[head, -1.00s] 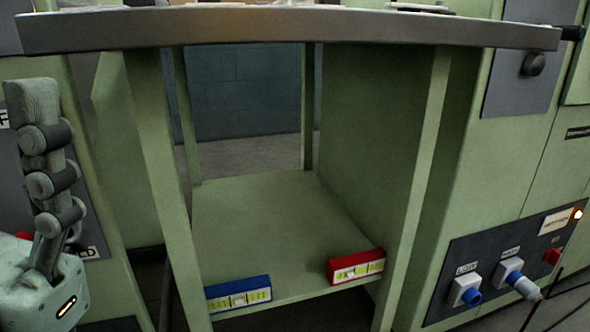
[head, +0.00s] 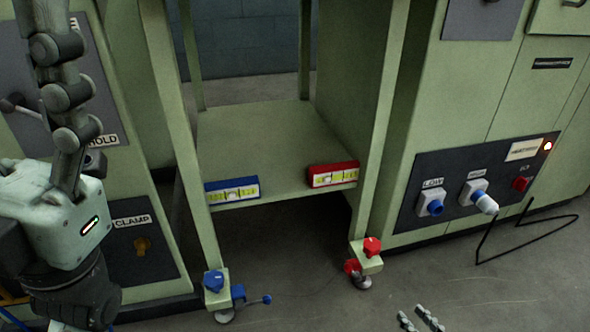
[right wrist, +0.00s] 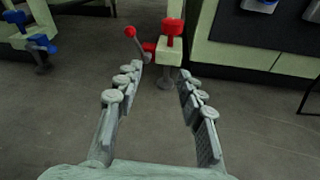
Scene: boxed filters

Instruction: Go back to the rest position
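My right gripper (head: 419,319) shows only its fingertips at the bottom edge of the head view, over the floor. In the right wrist view it (right wrist: 160,72) is open, with nothing between its fingers, pointing towards a table foot with a red knob (right wrist: 172,27). My left gripper (head: 48,25) points upwards at the left edge of the head view, close to the camera. It is seen edge-on, so its opening is hidden. A blue-framed box (head: 232,190) and a red-framed box (head: 333,175) stand apart on the low shelf (head: 265,140), clear of both grippers.
The shelf's front feet carry a blue knob (head: 213,281) and a red knob (head: 372,246). Green cabinets flank it; the right one has a dark panel (head: 480,185) with plugs.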

